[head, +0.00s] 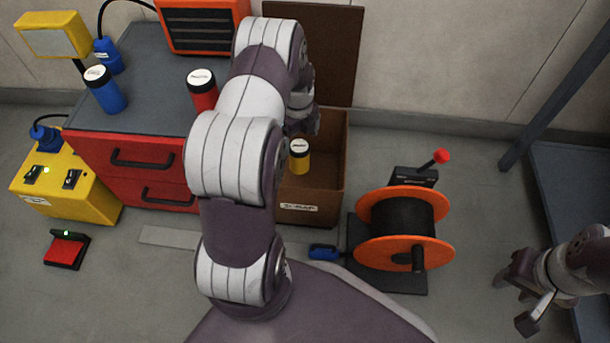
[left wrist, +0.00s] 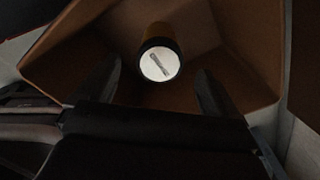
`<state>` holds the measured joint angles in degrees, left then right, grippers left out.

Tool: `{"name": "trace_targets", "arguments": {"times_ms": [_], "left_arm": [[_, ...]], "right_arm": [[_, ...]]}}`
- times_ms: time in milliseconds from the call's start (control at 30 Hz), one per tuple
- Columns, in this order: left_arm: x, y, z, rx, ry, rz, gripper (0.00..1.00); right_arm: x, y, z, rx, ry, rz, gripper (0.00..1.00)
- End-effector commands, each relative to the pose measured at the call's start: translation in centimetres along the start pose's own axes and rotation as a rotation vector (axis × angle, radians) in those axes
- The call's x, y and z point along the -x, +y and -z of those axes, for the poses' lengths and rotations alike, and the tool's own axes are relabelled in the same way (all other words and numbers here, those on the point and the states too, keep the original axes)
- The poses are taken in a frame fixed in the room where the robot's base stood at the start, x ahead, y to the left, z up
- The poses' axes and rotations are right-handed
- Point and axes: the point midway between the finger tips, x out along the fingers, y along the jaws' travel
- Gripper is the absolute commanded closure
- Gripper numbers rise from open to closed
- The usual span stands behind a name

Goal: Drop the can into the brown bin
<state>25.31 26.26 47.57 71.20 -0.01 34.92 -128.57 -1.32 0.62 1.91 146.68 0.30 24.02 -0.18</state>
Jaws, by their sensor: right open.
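A yellow can (head: 299,160) with a dark rim and white lid is inside the brown bin (head: 312,197), lid facing up. I cannot tell whether it touches the bin floor. In the left wrist view, the can (left wrist: 158,62) shows beyond the fingers, inside the bin's walls (left wrist: 245,65). My left gripper (left wrist: 155,88) is open, with clear gaps between both fingers and the can; in the head view it is mostly hidden behind my arm, above the bin. My right gripper (head: 518,302) is open and empty at the lower right, away from the bin.
A blue can (head: 107,94) and a red can (head: 203,93) stand on the grey-topped red drawer cabinet (head: 135,165) left of the bin. An orange cable reel (head: 402,228) stands right of the bin. The bin's raised lid (head: 330,50) leans behind it. A yellow box (head: 65,187) is far left.

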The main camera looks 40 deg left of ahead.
Motion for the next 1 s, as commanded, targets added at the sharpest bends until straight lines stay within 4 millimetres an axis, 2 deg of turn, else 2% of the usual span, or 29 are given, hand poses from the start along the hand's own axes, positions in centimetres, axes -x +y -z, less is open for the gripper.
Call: {"name": "trace_targets", "arguments": {"times_ms": [233, 367, 467, 800, 900, 1000], "left_arm": [[-0.1, 0.1, 0.1, 0.000, 0.001, -0.002, 0.07], [0.9, 0.0, 0.0, 0.000, 0.001, -0.001, 0.07], [2.7, 0.0, 0.0, 0.000, 0.000, -0.001, 0.07], [11.6, 0.0, 0.0, 0.000, 0.000, 0.000, 0.07], [12.7, 0.0, 0.0, 0.000, 0.001, -0.001, 0.07], [12.8, 0.0, 0.0, 0.000, 0.001, -0.001, 0.07]], "right_arm": [[0.0, 0.0, 0.0, 0.000, 0.000, 0.000, 0.57], [0.8, 0.0, 0.1, 0.000, 0.000, 0.000, 0.57], [2.1, 0.0, 0.2, 0.000, 0.000, 0.000, 0.57], [7.9, 0.0, 0.9, 0.000, 0.000, 0.000, 0.57], [8.3, 0.0, 1.0, 0.000, 0.000, 0.000, 0.57], [8.2, 0.0, 1.0, 0.000, 0.000, 0.000, 0.57]]}}
